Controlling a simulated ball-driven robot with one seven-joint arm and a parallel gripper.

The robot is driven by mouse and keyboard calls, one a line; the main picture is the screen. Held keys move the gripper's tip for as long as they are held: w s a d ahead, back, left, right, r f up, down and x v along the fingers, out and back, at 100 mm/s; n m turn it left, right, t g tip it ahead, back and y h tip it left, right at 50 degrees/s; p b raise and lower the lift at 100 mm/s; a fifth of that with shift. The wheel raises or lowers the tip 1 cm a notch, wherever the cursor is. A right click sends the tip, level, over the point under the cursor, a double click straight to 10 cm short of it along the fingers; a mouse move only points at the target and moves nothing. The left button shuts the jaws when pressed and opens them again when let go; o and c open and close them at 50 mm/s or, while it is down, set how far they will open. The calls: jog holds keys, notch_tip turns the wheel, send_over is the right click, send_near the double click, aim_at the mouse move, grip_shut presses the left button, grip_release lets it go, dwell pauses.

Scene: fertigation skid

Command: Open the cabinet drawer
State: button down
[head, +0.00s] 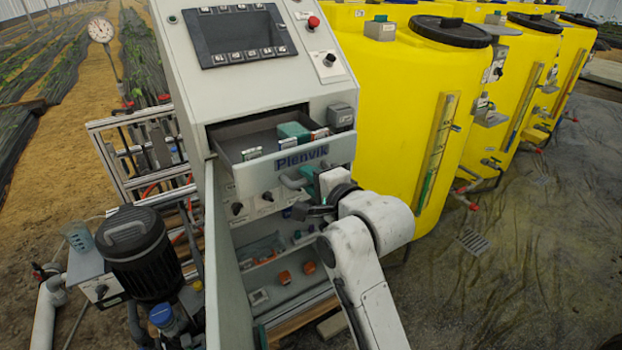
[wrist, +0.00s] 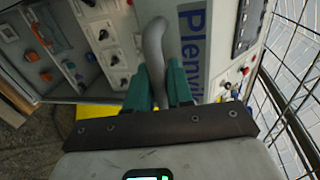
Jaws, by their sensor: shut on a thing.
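The grey cabinet (head: 182,60) stands in the middle of the head view. Its drawer (head: 338,153) is pulled out, with its inside showing and several small items in it, one of them a green box. The drawer front reads "Plenvik" and shows in the wrist view too (wrist: 222,40). A grey curved handle (head: 291,183) sticks out from the front. My gripper (head: 308,180) is at the handle, below the drawer front. In the wrist view the green fingers (wrist: 158,80) are shut around the handle (wrist: 154,38). My wrist hides part of the handle in the head view.
A cabinet door (head: 226,275) hangs open below the drawer, on the left. A black motor or pump (head: 135,255) stands left of it. Yellow tanks (head: 400,120) stand close on the right. The floor at lower right is free.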

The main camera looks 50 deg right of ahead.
jog(key=shift+f, duration=0.1)
jog(key=c, duration=1.1)
grip_release()
jog(key=shift+c, duration=0.2)
jog(key=p+v, duration=0.2)
jog(key=v, duration=0.9)
jog(key=shift+w, duration=0.15)
